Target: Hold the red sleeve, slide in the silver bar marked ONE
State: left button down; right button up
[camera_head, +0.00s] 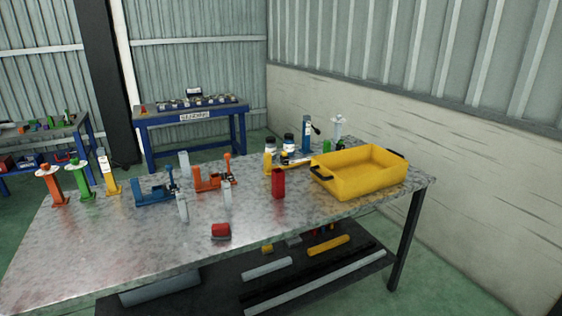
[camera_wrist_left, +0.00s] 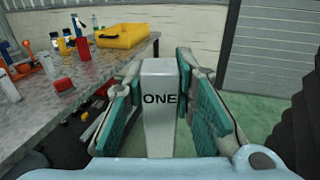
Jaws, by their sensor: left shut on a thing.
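In the left wrist view my left gripper (camera_wrist_left: 160,72) is shut on a silver bar (camera_wrist_left: 158,125) marked ONE, with a teal pad on each side of it. The bar is held off the table's edge, over the green floor. An upright red sleeve (camera_head: 278,183) stands on the metal table in the head view, left of the yellow bin; it also shows in the left wrist view (camera_wrist_left: 83,48). A smaller red block (camera_head: 221,231) lies nearer the table's front edge. Neither gripper shows in the head view, and my right gripper is in neither view.
The metal table (camera_head: 110,240) holds a yellow bin (camera_head: 360,180) at the right, blue (camera_head: 155,192) and orange (camera_head: 210,180) clamps, and several silver bars. Bottles (camera_head: 289,143) stand at the back. The front left surface is clear. A lower shelf holds loose bars.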

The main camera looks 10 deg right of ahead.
aim_at(279, 185)
jog(key=u, duration=0.25)
jog(key=i, duration=1.65)
jog(key=z, duration=0.8)
